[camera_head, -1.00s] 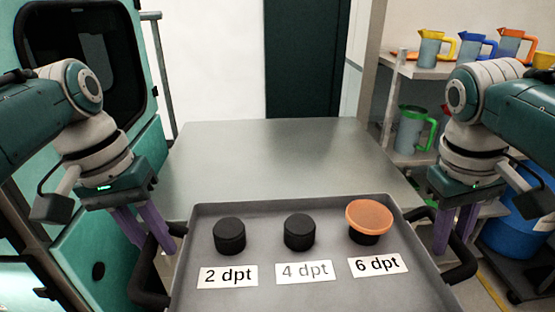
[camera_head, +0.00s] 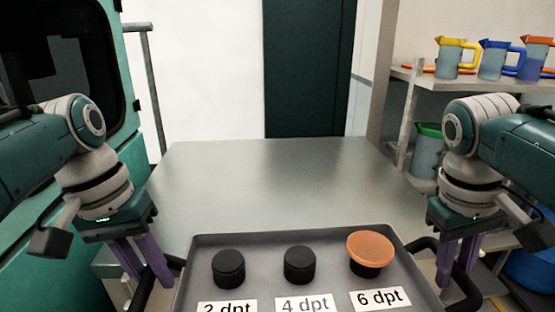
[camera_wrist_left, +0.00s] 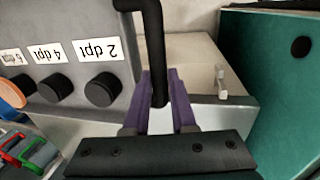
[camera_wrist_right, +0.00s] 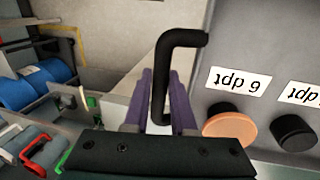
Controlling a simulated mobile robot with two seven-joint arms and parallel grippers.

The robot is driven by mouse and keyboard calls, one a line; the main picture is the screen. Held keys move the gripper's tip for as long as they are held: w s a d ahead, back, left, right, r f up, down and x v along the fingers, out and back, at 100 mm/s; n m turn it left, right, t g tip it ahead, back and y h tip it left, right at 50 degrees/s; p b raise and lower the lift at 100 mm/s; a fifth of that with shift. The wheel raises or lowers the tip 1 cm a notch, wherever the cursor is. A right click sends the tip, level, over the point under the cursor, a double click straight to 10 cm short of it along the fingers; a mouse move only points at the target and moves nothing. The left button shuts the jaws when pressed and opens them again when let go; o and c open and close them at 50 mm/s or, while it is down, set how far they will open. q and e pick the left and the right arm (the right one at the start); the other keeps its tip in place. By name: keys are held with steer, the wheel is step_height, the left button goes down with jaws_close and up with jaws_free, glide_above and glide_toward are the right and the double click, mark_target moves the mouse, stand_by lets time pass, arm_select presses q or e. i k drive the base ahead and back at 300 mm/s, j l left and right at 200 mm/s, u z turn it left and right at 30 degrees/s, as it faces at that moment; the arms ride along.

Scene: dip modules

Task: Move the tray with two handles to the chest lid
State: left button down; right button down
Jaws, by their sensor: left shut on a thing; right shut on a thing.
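The grey tray (camera_head: 336,290) is at the bottom of the head view, with a black handle on each side. It bears black round pieces (camera_head: 228,267) and (camera_head: 299,265), an orange disc on a black base (camera_head: 370,252), and labels 2 dpt, 4 dpt and 6 dpt. My left gripper (camera_head: 148,280) is shut on the left handle, also in the left wrist view (camera_wrist_left: 154,40). My right gripper (camera_head: 456,275) is shut on the right handle, also in the right wrist view (camera_wrist_right: 170,60). A bare grey metal surface (camera_head: 280,180) lies beyond the tray; I cannot tell whether it is the chest lid.
A teal cabinet (camera_head: 133,100) with a dark window stands at the left. A shelf (camera_head: 470,88) with coloured-handled jugs (camera_head: 492,60) stands at the right. A blue drum (camera_wrist_right: 35,82) shows in the right wrist view. The metal surface is clear.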

mark_target(293, 199)
steer(key=i, duration=1.1)
